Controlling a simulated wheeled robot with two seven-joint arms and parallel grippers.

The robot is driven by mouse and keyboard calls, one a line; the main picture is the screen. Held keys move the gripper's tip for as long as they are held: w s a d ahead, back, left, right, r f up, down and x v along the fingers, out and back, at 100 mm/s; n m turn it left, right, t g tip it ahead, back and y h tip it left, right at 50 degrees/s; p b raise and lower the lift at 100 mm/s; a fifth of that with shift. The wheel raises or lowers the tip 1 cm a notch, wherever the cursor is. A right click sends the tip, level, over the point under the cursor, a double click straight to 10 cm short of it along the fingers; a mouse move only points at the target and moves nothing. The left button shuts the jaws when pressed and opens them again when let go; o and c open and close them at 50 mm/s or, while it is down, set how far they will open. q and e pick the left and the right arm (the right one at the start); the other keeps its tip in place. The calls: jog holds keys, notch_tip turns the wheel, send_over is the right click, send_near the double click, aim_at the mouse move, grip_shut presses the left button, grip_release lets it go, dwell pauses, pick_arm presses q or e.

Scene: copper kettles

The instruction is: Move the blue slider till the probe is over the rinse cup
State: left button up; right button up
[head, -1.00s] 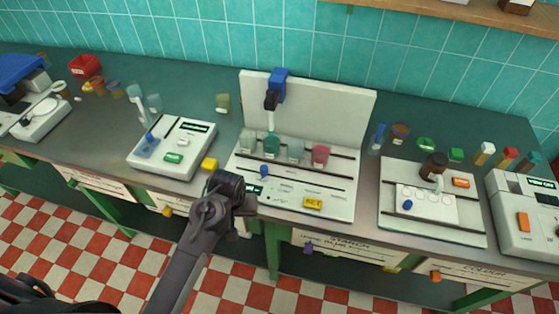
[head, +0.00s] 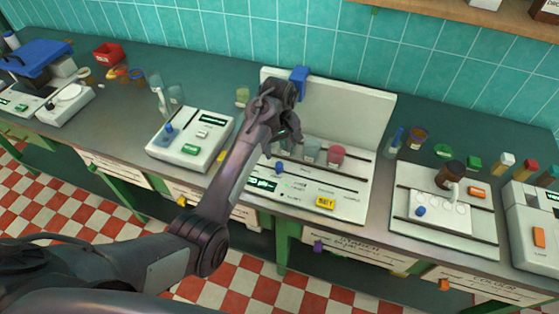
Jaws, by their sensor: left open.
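The white probe station (head: 345,112) with a tall back panel stands mid-bench. A blue block (head: 300,76) sits on the panel's upper part; the probe below it is hidden by my left arm. A small blue knob (head: 279,167) sits in a slot at the front left of the base. A grey-green cup (head: 312,149) and a pink cup (head: 336,155) stand in the row; cups further left are mostly hidden. I cannot tell which is the rinse cup. My left gripper (head: 290,131) is open, in front of the panel, above the hidden cups. My right gripper is out of view.
A white device (head: 190,140) stands to the left. A stirrer-like unit (head: 445,210) with a brown vessel (head: 450,175) stands to the right. A yellow button (head: 325,202) is at the base's front. Small coloured vessels line the back of the bench.

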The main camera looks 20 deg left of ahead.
aim_at(279, 164)
pick_arm(q)
jog(key=shift+w+d+r, duration=0.1)
jog(key=shift+w+r, duration=0.15)
jog(key=shift+w, duration=0.05)
notch_tip(279, 164, down, 8)
jog(key=shift+s+r+p, duration=0.1)
jog(key=shift+r+p, duration=0.15)
jog(key=shift+p, duration=0.6)
jog(key=shift+c, duration=0.3)
grip_shut()
